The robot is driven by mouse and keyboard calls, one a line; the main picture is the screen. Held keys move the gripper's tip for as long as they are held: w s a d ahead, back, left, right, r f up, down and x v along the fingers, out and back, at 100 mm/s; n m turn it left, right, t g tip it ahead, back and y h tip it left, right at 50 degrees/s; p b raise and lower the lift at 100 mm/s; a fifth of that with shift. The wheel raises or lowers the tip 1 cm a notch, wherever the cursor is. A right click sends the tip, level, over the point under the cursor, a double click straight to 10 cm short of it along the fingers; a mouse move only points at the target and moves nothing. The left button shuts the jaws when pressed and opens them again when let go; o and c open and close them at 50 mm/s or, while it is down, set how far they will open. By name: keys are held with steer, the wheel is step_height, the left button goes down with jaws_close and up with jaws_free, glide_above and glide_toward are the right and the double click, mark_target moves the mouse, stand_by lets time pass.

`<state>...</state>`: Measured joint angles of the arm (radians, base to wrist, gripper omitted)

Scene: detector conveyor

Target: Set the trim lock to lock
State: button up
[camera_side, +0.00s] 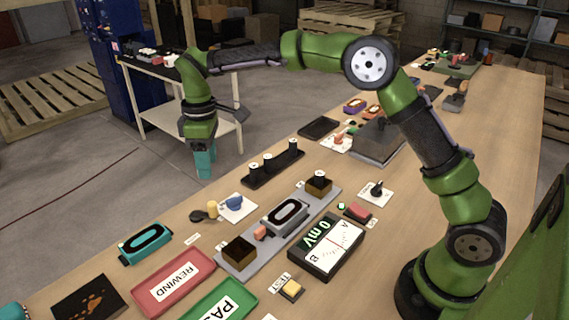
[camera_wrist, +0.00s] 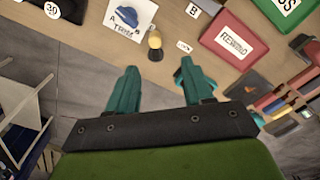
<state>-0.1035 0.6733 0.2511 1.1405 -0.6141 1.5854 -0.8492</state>
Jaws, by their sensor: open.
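My gripper (camera_side: 205,160) has teal fingers and hangs beyond the bench's left edge. It is open and empty in the wrist view (camera_wrist: 158,82). A blue knob (camera_side: 235,202) sits on a white plate with lettering that seems to read TRIM; the knob also shows in the wrist view (camera_wrist: 130,16). Beside the plate is a small part with a yellow end (camera_side: 212,198) and a dark base (camera_side: 199,216), apparently the trim lock. In the wrist view its yellow end (camera_wrist: 155,41) lies ahead of my fingers, apart from them.
A grey rail (camera_side: 225,262) with dark boxes lies right of the knob. A red REWIND tray (camera_side: 172,283), a green tray (camera_side: 222,303) and a teal-framed coil (camera_side: 145,243) are nearer the camera. A black holder (camera_side: 272,168) with several posts stands behind. A meter (camera_side: 326,246) is farther right.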

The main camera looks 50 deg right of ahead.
mark_target(214, 203)
steer(key=f, duration=0.5)
steer(key=f+n, duration=0.1)
steer(key=f, duration=0.3)
steer(key=w+f+n, duration=0.1)
steer(key=f, duration=0.4)
steer(key=shift+w+d+f, duration=0.1)
steer(key=shift+d+f, duration=0.15)
steer(key=shift+f, duration=0.05)
